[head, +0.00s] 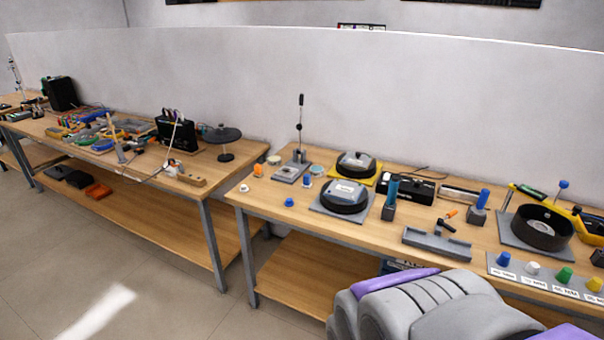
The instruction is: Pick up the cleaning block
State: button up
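I cannot tell for sure which item is the cleaning block. Two small dark blocks with upright blue handles stand on the right workbench, one block (389,212) right of the round black pans and another block (477,216) further right. A wooden-edged bar (459,196) lies between them at the back. A grey tray-like fixture (436,243) with a black and orange handled tool (447,222) sits near the front edge. My gripper's fingers are not in view; a grey and purple part of my own body fills the lower right.
The right wooden workbench (268,199) also bears round black pans (345,196), a lever press (299,150), a black ring (541,228) and a strip of coloured knobs (548,276). A cluttered left bench (130,160) stands apart. Open floor (110,270) lies at left.

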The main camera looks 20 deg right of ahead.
aim_at(307, 184)
jog(key=i+j+z, duration=0.45)
jog(key=i+j, duration=0.5)
jog(key=i, duration=0.3)
jog(key=i+j+z, duration=0.45)
jog(key=i+j, duration=0.7)
jog(key=j, duration=0.2)
